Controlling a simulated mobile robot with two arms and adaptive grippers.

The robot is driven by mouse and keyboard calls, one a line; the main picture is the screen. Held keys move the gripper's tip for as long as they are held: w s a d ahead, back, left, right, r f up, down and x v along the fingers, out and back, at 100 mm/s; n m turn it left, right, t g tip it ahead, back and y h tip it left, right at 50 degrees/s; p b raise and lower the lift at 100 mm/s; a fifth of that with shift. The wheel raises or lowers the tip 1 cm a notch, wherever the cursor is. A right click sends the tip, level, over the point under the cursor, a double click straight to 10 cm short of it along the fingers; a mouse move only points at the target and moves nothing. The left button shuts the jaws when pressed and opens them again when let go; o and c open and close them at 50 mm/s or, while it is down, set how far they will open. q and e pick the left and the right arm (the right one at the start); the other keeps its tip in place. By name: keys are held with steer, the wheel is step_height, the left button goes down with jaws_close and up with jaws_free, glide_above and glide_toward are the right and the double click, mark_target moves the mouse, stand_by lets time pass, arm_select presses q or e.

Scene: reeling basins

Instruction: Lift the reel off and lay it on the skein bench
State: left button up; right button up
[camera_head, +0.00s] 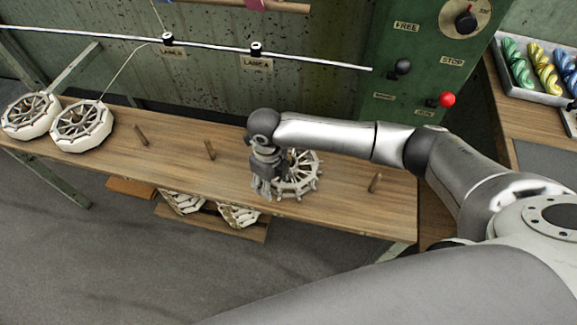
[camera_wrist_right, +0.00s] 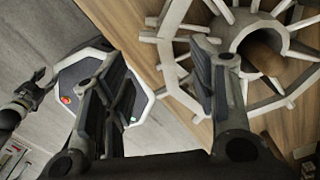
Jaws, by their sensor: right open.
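An empty pale reel (camera_head: 307,178) with spokes and an open rim sits on the long wooden bench, at the right of the row of pegs. In the right wrist view the reel (camera_wrist_right: 242,22) fills the upper right, with brown wood inside its round hub. My right gripper (camera_head: 264,190) is at the reel's left side, fingers down, covering part of it. Its fingers (camera_wrist_right: 155,65) are apart with nothing between them. A dark part at the left edge of the wrist view may be my left gripper (camera_wrist_right: 30,95); its jaws are unclear. The skein bench (camera_head: 498,125) is at the right.
Two wound white reels (camera_head: 82,126) sit at the bench's left end. A skein tray (camera_head: 525,88) and a bare grey mat (camera_head: 545,165) lie on the skein bench. A green control panel (camera_head: 415,50) stands behind.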

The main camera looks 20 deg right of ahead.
step_height(320, 180, down, 2)
steer(key=shift+f, duration=0.1)
jaws_close()
stand_by(0.4)
